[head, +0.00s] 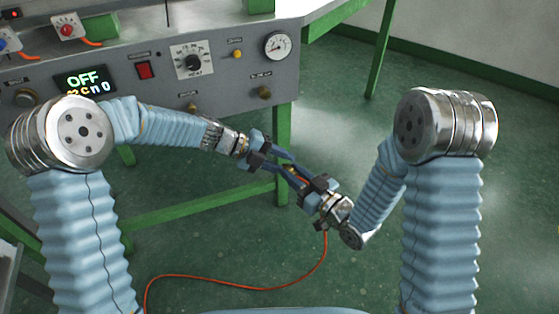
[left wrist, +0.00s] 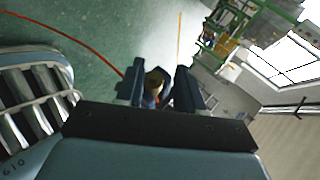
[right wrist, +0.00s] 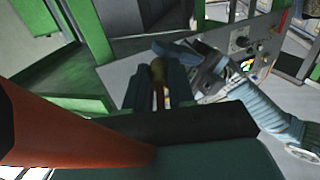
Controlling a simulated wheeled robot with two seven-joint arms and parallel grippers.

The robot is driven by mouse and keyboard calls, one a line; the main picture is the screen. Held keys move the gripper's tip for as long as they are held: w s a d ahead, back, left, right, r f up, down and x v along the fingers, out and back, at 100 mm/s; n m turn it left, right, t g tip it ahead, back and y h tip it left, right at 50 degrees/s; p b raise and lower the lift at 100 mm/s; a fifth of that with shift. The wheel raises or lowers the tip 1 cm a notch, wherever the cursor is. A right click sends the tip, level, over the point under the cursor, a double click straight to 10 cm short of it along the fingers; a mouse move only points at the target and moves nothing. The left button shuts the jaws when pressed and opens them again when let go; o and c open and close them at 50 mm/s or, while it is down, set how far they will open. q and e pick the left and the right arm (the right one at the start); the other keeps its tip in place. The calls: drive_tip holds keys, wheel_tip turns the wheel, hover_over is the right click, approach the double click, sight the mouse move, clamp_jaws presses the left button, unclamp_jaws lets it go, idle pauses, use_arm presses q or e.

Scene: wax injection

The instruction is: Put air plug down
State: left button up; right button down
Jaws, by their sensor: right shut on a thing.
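The air plug is a small brass-coloured fitting on an orange hose (head: 245,289). My right gripper (head: 304,181) is shut on the air plug (right wrist: 158,74), holding it in the air over the floor, in front of the machine. My left gripper (head: 287,168) is open and faces the right one, with its fingers close about the plug's end. In the left wrist view, the plug's tan end (left wrist: 153,82) shows between the spread left fingers. Whether they touch it cannot be told. The fingers hide much of the plug.
The grey machine panel (head: 220,70) with a gauge, knobs, a red switch and an "OFF" display stands at the back left on a green frame (head: 283,140). The hose runs down and loops across the green floor (head: 400,270). The floor right of the machine looks clear.

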use_arm(q)
drive_tip(key=o, duration=0.8)
drive_tip(key=shift+f, duration=0.1)
use_arm(e)
drive_tip(key=shift+w, duration=0.1)
use_arm(q)
drive_tip(key=shift+o, duration=0.2)
drive_tip(key=shift+a, duration=0.1)
use_arm(e)
drive_tip(key=shift+w+a+f, duration=0.1)
drive_tip(key=shift+w+f, duration=0.15)
use_arm(q)
drive_tip(key=v, duration=0.7)
use_arm(e)
drive_tip(key=shift+w+a+f+n+g+y, duration=0.1)
drive_tip(key=shift+w+f+n+g+y, duration=0.3)
drive_tip(key=shift+f+n+g+y, duration=1)
drive_tip(key=shift+w+a+f+n+g+y, duration=0.1)
drive_tip(key=shift+w+n+g+y, duration=0.5)
drive_tip(key=shift+n+g, duration=1.65)
drive_tip(key=shift+w+a+f+n+g+y, duration=0.2)
drive_tip(key=shift+f+n+g+y, duration=0.75)
drive_tip(key=shift+g, duration=1.7)
